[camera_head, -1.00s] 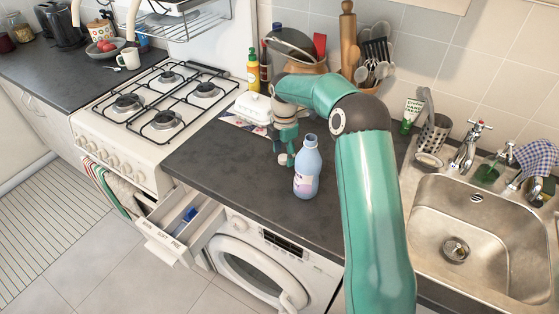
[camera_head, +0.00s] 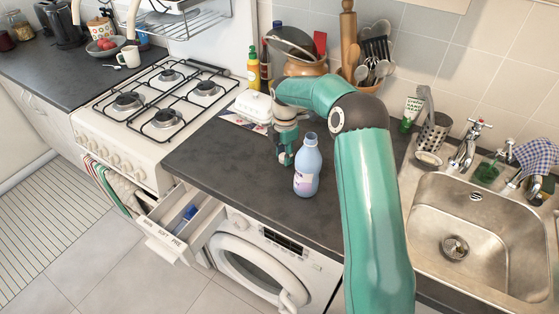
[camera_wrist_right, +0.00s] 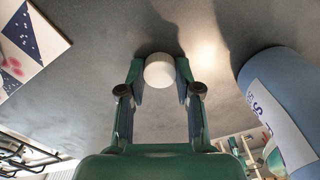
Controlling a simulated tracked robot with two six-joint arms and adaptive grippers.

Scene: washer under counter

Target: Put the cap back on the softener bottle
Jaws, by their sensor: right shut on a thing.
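The softener bottle (camera_head: 306,172), pale blue with a light label, stands upright on the dark counter without a cap on its neck. It also shows large at the right of the right wrist view (camera_wrist_right: 275,95). My right gripper (camera_head: 285,160) points down at the counter, just left of the bottle and apart from it. In the wrist view its fingers are shut on the small round white cap (camera_wrist_right: 159,71), held between the fingertips at the counter. My left gripper is not in view.
A white butter dish (camera_head: 253,104) and a patterned card stand behind the gripper, near a pot and utensil holder (camera_head: 367,82). The sink (camera_head: 480,225) is at right, the stove at left. The detergent drawer (camera_head: 180,228) is open below. The front counter is clear.

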